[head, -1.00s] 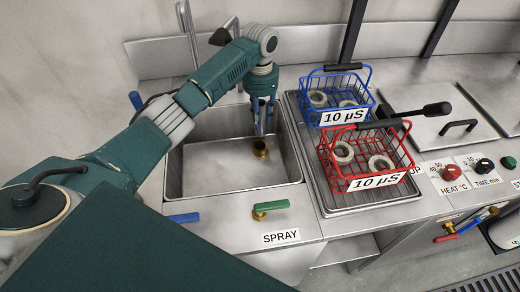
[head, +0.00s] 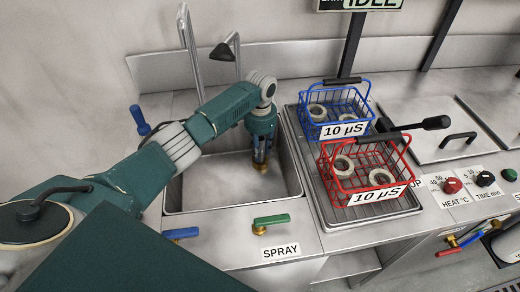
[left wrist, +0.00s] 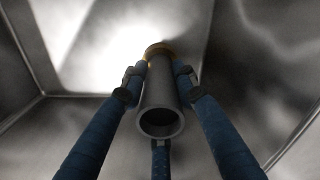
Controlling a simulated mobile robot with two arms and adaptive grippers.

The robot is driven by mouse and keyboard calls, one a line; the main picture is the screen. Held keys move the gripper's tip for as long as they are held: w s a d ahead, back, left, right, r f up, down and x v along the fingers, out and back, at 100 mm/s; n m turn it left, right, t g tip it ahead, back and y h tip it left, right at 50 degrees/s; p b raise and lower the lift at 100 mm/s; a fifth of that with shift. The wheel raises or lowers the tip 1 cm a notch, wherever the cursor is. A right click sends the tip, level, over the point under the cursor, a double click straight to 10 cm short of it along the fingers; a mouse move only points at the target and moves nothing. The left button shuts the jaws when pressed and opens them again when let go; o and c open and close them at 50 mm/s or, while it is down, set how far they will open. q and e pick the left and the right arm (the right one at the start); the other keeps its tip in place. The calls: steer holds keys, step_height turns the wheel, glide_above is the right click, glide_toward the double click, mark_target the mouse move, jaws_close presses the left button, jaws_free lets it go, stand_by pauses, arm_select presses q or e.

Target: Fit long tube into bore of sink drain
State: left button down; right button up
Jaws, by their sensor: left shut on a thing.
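My left gripper (head: 261,157) reaches down into the steel sink (head: 220,195), with its fingers shut on the long tube. In the left wrist view the long tube (left wrist: 160,95) is grey and hollow, its open near end facing the camera, between the blue fingers. Its far end meets the brass sink drain (left wrist: 160,49). In the head view the sink drain (head: 260,167) shows just under the fingertips, partly hidden by them. I cannot tell whether the tube's end is inside the bore or only over it. My right gripper is not in view.
A blue wire basket (head: 302,128) and a red wire basket (head: 411,175), each with rings, stand right of the sink. The sink walls surround my gripper. A green-handled valve (head: 271,220) is on the front edge. A tall faucet (head: 190,48) stands behind.

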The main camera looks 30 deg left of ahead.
arm_select(q)
steer(key=c, duration=1.4)
jaws_free()
steer(key=shift+f, duration=0.1)
steer(key=shift+o, duration=0.2)
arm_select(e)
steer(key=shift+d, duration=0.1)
arm_select(q)
steer(key=shift+r, duration=0.55)
step_height(320, 180, up, 11)
steer(key=shift+r, duration=0.15)
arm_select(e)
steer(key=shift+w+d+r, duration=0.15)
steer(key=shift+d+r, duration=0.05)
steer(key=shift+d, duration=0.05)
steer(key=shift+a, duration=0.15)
